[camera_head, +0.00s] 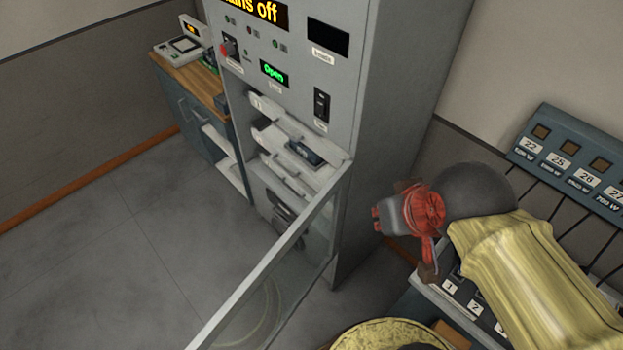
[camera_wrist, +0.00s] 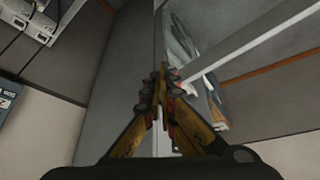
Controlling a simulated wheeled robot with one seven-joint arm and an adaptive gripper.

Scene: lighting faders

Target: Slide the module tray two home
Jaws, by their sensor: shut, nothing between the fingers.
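The grey cabinet (camera_head: 390,90) has an open bay of stacked white module trays. One tray (camera_head: 325,156) in the upper part of the bay sticks out and carries a dark block (camera_head: 305,151). It looks like tray two, but its number is too small to read surely. My gripper (camera_head: 380,217) is right of the cabinet's front edge, apart from the trays. In the wrist view its yellow fingers (camera_wrist: 163,78) meet at their dark red tips, with nothing between them. The bay shows only as a narrow strip there, so no tray can be told clearly.
The glazed cabinet door (camera_head: 275,257) stands open, its frame reaching toward me between the bay's front and my gripper's side. A fader desk (camera_head: 455,305) and a numbered blue panel (camera_head: 575,160) are at right. A bench (camera_head: 190,85) stands left. The left floor is clear.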

